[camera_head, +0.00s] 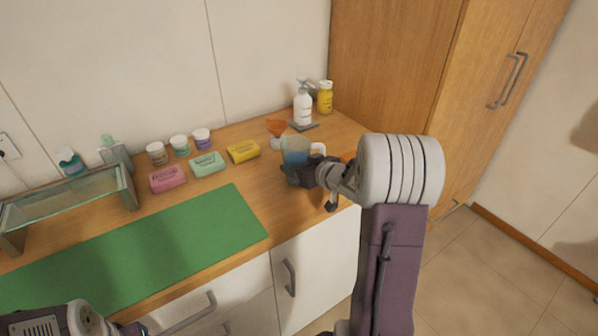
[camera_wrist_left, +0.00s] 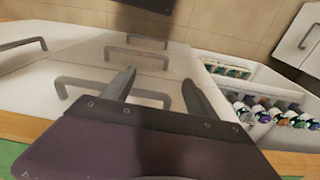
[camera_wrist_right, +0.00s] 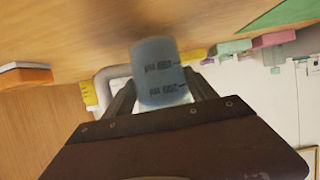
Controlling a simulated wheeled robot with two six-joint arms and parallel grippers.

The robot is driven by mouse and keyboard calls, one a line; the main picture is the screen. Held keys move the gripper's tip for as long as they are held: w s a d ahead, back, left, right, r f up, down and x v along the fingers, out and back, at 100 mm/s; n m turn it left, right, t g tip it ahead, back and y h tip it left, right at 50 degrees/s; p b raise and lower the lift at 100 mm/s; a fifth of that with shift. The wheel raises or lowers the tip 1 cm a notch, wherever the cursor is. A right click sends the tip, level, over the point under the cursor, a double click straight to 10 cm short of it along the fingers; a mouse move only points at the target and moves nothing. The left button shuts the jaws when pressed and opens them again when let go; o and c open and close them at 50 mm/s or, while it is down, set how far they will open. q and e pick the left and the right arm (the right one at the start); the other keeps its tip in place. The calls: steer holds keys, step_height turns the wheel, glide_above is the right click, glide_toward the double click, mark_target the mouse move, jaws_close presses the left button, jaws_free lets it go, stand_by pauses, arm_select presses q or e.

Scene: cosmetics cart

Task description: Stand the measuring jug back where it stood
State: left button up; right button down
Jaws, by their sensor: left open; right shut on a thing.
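The measuring jug (camera_head: 295,150) is a bluish see-through cup with dark printed marks, at the right part of the wooden counter top. My right gripper (camera_head: 298,172) is shut on it and hides its lower part. The jug also shows between the right fingers in the right wrist view (camera_wrist_right: 158,72). I cannot tell whether its base touches the counter. My left gripper (camera_wrist_left: 160,84) is open and empty, in front of the white drawer fronts; its arm shows at the bottom left of the head view.
An orange funnel (camera_head: 276,127) stands just behind the jug, with a white pump bottle (camera_head: 303,107) and yellow bottle (camera_head: 325,97) farther back. Soap boxes, such as the yellow one (camera_head: 243,151), lie to the left. The green mat (camera_head: 150,245) is clear.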

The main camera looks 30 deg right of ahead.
steer(key=shift+f, duration=0.65)
steer(key=shift+w+r, duration=0.1)
arm_select(q)
steer(key=shift+f, duration=0.25)
steer(key=shift+f, duration=0.15)
arm_select(e)
steer(key=shift+c, duration=1.4)
jaws_free()
